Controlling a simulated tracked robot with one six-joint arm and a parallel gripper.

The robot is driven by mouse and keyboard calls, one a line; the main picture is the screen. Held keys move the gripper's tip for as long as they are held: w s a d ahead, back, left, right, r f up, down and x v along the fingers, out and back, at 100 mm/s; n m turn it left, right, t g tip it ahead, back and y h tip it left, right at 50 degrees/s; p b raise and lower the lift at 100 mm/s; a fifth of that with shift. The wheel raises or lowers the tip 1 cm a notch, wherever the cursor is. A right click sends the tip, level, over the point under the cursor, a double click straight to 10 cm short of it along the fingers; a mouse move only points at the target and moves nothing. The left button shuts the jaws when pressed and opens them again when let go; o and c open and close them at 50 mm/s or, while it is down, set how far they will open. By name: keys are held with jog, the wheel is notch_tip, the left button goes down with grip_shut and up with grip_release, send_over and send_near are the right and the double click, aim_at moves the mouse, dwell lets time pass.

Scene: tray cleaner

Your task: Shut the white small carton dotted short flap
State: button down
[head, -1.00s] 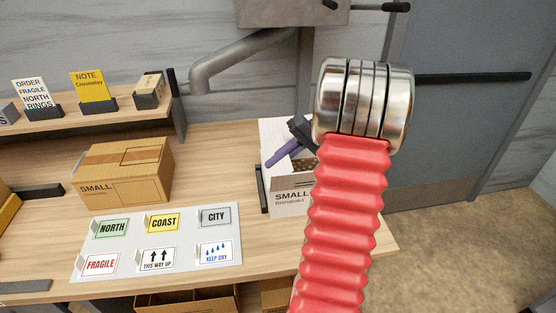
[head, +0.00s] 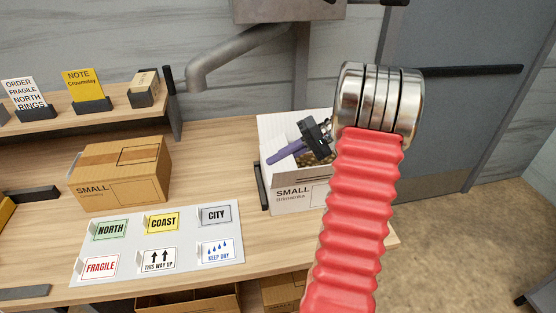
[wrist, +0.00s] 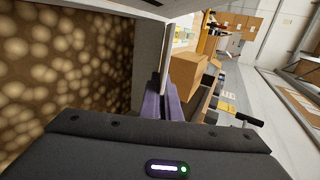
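The white small carton (head: 296,197) stands at the right end of the bench in the head view, its top open. A tall white flap (head: 277,132) stands up at its back left. Brown rounded contents show inside, and they fill the left of the wrist view. My gripper (head: 276,158) lies over the carton's left part, its purple fingers pointing left and slightly down. My red arm hides the carton's right side.
A brown small carton (head: 124,180) stands closed on the bench to the left. A label sheet (head: 190,230) lies in front of it. A shelf (head: 80,126) with signs is at the back left. A grey pipe (head: 230,58) hangs above the bench.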

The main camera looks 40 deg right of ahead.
jog(key=shift+f, duration=0.1)
jog(key=c, duration=2)
grip_release()
jog(key=v, duration=1.3)
jog(key=shift+s+d, duration=0.2)
jog(key=shift+d, duration=0.15)
jog(key=shift+c, duration=0.4)
